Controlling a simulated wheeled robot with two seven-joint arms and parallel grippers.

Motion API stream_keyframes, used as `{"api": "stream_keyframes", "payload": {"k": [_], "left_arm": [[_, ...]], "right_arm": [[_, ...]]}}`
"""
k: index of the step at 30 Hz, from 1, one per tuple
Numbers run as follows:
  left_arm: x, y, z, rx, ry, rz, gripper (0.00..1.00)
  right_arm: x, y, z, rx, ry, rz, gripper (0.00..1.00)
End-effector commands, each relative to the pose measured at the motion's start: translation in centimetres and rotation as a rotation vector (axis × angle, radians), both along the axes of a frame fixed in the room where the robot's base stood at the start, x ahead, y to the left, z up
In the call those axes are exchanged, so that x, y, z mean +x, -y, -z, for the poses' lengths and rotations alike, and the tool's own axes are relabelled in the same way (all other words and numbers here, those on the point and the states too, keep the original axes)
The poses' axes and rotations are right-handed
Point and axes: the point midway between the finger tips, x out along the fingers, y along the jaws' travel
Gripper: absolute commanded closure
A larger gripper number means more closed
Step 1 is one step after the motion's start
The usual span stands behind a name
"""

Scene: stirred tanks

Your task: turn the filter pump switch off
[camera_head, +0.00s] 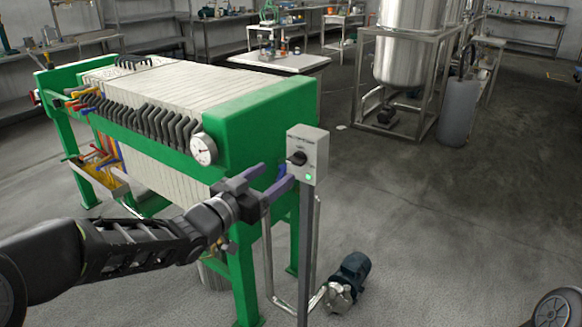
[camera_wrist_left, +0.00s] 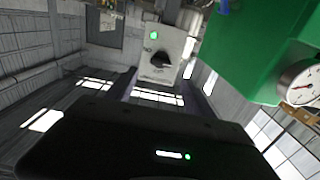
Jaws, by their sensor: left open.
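The filter pump switch is a black rotary knob (camera_head: 297,158) on a grey box (camera_head: 319,152) atop a thin post. A green lamp (camera_head: 308,177) glows below the knob. In the left wrist view the knob (camera_wrist_left: 160,60) and lit lamp (camera_wrist_left: 154,35) appear upside down on the box (camera_wrist_left: 176,42). My left gripper (camera_head: 274,178) is open and empty, just left of the box, with its fingers pointing toward it. I see no contact with the knob. The knob's exact pointer direction is too small to tell. My right gripper is not in view.
A green filter press (camera_head: 262,112) with a round gauge (camera_head: 203,149) stands close behind and left of my gripper. A pump motor (camera_head: 350,274) sits on the floor near the post. A steel tank (camera_head: 408,45) stands at the back right. The floor to the right is clear.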

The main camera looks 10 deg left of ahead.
Motion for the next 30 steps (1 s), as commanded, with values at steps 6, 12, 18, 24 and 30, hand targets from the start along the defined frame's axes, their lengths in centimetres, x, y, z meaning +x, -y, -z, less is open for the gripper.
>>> {"api": "stream_keyframes", "payload": {"k": [6,12,18,24,30], "left_arm": [[0.2,0.1,0.1,0.000,-0.002,0.000,0.38],[1.9,0.8,0.1,0.000,-0.004,0.001,0.38],[4.8,2.0,0.2,0.001,-0.005,0.001,0.38],[6.9,2.8,0.2,0.000,-0.004,0.000,0.38],[7.3,2.9,0.1,0.000,-0.003,-0.001,0.38]], "right_arm": [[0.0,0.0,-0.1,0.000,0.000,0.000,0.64],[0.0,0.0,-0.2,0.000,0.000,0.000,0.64],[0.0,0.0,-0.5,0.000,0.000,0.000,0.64],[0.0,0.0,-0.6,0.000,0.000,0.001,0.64],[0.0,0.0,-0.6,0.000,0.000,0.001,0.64]]}}
